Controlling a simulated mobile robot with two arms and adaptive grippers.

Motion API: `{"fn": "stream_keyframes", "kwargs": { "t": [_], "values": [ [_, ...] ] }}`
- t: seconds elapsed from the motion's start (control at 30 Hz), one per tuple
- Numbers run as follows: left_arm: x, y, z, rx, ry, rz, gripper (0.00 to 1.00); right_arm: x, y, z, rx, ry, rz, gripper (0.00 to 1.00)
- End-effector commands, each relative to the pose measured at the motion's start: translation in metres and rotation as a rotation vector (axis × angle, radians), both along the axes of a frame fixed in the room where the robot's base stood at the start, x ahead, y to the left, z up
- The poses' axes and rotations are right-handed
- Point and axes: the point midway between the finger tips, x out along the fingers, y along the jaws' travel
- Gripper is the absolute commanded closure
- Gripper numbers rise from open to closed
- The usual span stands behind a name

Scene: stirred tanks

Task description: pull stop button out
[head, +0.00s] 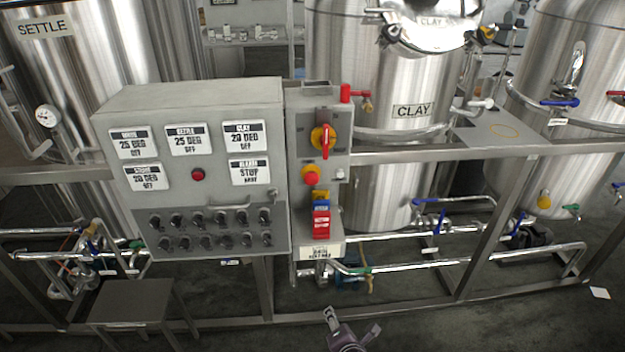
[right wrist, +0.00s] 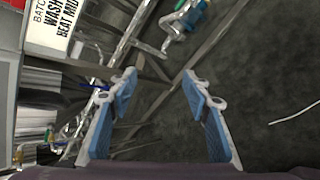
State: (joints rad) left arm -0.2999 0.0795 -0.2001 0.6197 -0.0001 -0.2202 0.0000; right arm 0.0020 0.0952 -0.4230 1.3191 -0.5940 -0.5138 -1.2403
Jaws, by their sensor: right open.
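A red mushroom-shaped button (head: 311,175), which looks like the stop button, is on the narrow grey control box (head: 341,190), below a red and yellow rotary switch (head: 323,138). I cannot tell whether it is pressed in or out. My right gripper (head: 352,322) is low at the bottom of the head view, below the box and slightly right of the button, well apart from it. In the right wrist view its two blue-padded fingers (right wrist: 160,82) are spread with nothing between them. The button is not clearly visible there. My left gripper is not in view.
A large grey cabinet (head: 188,100) with labels, knobs and another red button (head: 198,174) stands left of the box. Steel frame rails (head: 450,150), pipes and a steel tank (head: 385,80) are behind. A white label (right wrist: 55,22) shows in the wrist view. Dark floor is below.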

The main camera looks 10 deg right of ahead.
Motion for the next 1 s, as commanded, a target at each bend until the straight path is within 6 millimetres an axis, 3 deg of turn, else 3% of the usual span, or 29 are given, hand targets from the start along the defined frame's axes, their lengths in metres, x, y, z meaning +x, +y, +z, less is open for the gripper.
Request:
{"fn": "stream_keyframes", "kwargs": {
  "t": [0.03, 0.1, 0.2, 0.3, 0.4, 0.5, 0.57, 1.0],
  "values": [
    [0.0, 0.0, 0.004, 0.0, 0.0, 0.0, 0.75, 0.031, 0.011, 0.055, -0.12, -0.099, 0.087, 0.55],
    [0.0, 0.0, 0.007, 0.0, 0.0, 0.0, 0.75, 0.061, 0.023, 0.126, -0.312, -0.223, 0.188, 0.55],
    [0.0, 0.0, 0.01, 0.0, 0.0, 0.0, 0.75, 0.086, 0.036, 0.219, -0.571, -0.377, 0.275, 0.55],
    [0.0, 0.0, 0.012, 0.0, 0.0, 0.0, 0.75, 0.096, 0.044, 0.292, -0.78, -0.485, 0.308, 0.55],
    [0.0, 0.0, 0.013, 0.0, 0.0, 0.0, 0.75, 0.096, 0.048, 0.339, -0.917, -0.548, 0.314, 0.55],
    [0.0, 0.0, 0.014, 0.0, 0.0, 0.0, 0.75, 0.097, 0.049, 0.361, -0.987, -0.576, 0.312, 0.55],
    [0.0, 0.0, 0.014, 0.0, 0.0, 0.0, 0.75, 0.099, 0.049, 0.365, -1.002, -0.58, 0.311, 0.55],
    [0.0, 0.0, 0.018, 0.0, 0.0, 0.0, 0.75, 0.159, 0.047, 0.365, -1.0, -0.58, 0.312, 0.55]
  ]
}}
